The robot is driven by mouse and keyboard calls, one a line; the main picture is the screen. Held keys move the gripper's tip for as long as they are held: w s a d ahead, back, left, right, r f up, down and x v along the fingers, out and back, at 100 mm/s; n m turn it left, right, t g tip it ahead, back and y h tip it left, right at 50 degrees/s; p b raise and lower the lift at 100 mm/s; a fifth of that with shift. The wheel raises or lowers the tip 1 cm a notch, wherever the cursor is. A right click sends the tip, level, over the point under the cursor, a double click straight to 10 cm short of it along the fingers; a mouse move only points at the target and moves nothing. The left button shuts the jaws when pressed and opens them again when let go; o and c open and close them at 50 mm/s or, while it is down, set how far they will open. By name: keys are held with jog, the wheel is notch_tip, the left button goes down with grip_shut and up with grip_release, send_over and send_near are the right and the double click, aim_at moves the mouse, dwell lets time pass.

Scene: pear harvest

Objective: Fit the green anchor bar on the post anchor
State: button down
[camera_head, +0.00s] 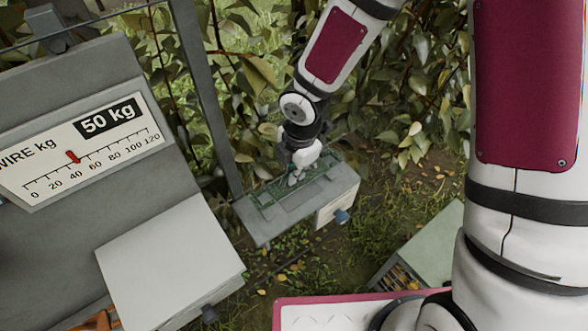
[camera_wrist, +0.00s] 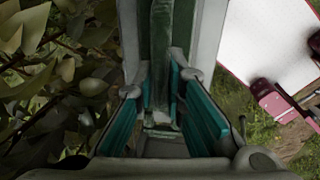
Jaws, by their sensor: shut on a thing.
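The green anchor bar (camera_head: 262,196) lies along the top of a grey box-like stand (camera_head: 262,230) in the head view, at the foot of the hedge. My gripper (camera_head: 297,177) points down at the middle of the bar and is shut on it. In the wrist view the dark green bar (camera_wrist: 160,60) runs up the picture between the teal finger pads of my gripper (camera_wrist: 163,105). Whether the bar rests on the stand or hangs just above it I cannot tell. I cannot make out the post anchor for certain.
A grey post (camera_head: 205,95) rises just left of the stand. A wire gauge panel (camera_head: 85,150) with a red pointer near 40 and a grey box (camera_head: 170,260) stand at left. A greenish box (camera_head: 425,250) is at lower right. Leaves crowd behind my gripper.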

jog(key=shift+f, duration=0.15)
jog(key=shift+f+b, duration=0.55)
jog(key=shift+f, duration=0.15)
jog(key=shift+f+b, duration=0.9)
jog(key=shift+f, duration=0.45)
dwell(2.0)
jog(key=c, duration=1.6)
grip_release()
jog(key=r, duration=0.6)
jog(key=s+d+r, duration=0.1)
jog(key=r, duration=0.3)
jog(key=shift+r, duration=0.1)
jog(key=shift+s+r, duration=0.2)
jog(key=shift+r, duration=0.7)
